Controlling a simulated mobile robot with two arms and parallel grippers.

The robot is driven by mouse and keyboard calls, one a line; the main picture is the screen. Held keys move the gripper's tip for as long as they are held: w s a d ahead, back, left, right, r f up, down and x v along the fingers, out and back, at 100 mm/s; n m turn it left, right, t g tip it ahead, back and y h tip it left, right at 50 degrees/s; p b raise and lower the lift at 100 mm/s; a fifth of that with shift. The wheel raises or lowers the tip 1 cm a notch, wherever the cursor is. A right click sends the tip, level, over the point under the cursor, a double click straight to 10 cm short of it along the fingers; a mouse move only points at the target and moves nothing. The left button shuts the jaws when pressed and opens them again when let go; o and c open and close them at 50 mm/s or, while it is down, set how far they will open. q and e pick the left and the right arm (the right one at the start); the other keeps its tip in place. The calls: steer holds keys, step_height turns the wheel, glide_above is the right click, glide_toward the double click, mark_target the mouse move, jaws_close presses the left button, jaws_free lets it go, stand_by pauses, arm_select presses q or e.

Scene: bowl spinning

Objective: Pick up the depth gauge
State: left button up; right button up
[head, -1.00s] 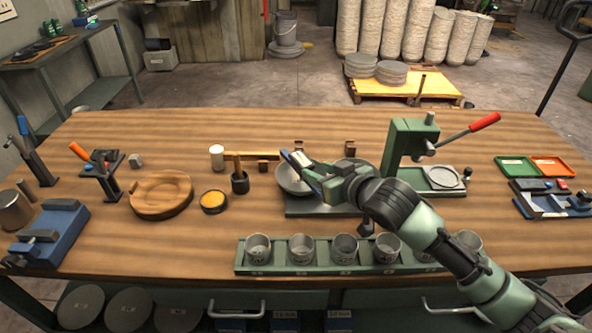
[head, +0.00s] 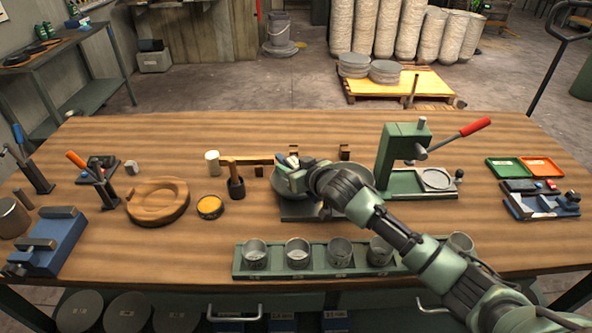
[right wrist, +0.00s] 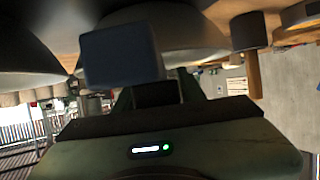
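I cannot pick out the depth gauge with certainty. A thin wooden bar (head: 258,160) lies behind the bowls, close to small brown blocks (head: 345,152); I cannot tell whether it is the gauge. My right gripper (head: 287,163) is over the left metal bowl (head: 283,188), with its fingertips near the right end of that bar. In the right wrist view a blue-grey finger block (right wrist: 122,55) stands out before the large bowl rims (right wrist: 175,30). The gap between the fingers is not clear, and I see nothing certain held. My left gripper is not in view.
A white cylinder (head: 212,163) and a yellow tin (head: 210,206) are nearby. A green lever press (head: 400,155) stands right. A rack of metal cups (head: 298,253) runs along the front.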

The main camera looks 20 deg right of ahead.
jaws_close()
